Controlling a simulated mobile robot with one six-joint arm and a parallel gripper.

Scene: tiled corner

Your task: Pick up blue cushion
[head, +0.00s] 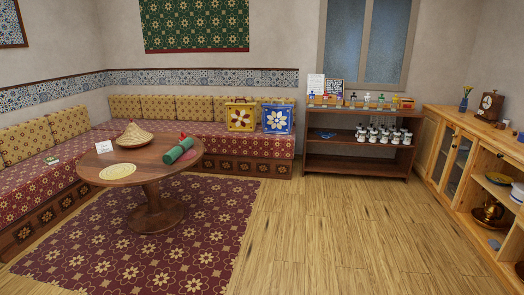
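The blue cushion (278,119) is a square blue thing with a white flower pattern and a yellowish top edge. It stands upright on the red patterned bench seat (225,146) near the bench's right end, against the back. A similar yellow one with a dark red flower (241,116) stands just left of it, with a small gap. From this distance I cannot tell whether these two are soft cushions or boxes. My gripper is not in view.
A round wooden table (133,173) with a woven cone, a green roll and a mat stands before the bench on a red rug (90,235). A wooden shelf (355,165) with small jars stands right of the bench. A cabinet (462,165) lines the right wall. The middle wooden floor (320,235) is clear.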

